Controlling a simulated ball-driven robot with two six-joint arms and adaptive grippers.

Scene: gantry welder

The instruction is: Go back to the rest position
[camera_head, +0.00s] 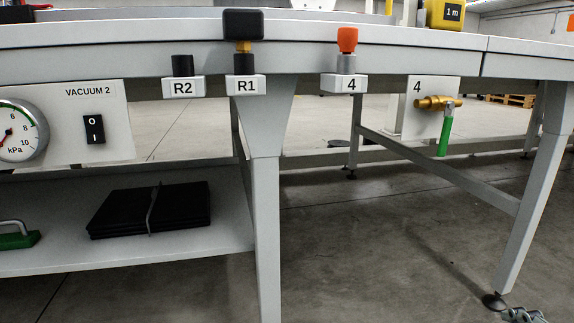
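A small grey part (525,315) shows at the bottom right edge of the head view, just right of the table's foot. It looks like the tip of my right gripper, mostly cut off by the frame. Whether it is open or shut, or holds anything, does not show. My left gripper is not in view.
A grey table (300,62) spans the view, with knobs labelled R2 (183,87), R1 (245,85) and 4 (349,84) along its edge. A vacuum panel (75,105), a brass valve with green handle (438,103) and a lower shelf (60,250) with a black stack (150,208) also show.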

